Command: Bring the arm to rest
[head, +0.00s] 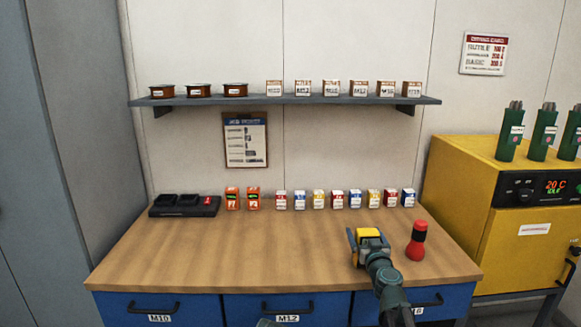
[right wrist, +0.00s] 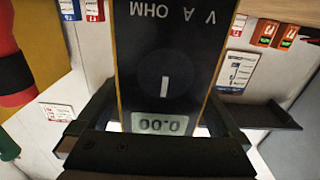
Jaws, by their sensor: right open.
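My right gripper (head: 362,240) is over the right part of the wooden bench, its arm coming in from the bottom right. Its jaws are open around a yellow and dark multimeter (head: 369,233). In the right wrist view the meter (right wrist: 165,60) fills the middle between the fingers, with a dial, "V A OHM" lettering and a display reading near zero. Whether the fingers touch it I cannot tell. My left gripper does not show; only a small grey piece is at the bottom edge of the head view.
A red and black cylinder (head: 416,241) stands just right of the right gripper. Small boxes (head: 318,200) line the back of the bench (head: 220,250), with a black tray (head: 184,211) at left. A yellow oven (head: 460,190) stands at right. The bench's left and middle are clear.

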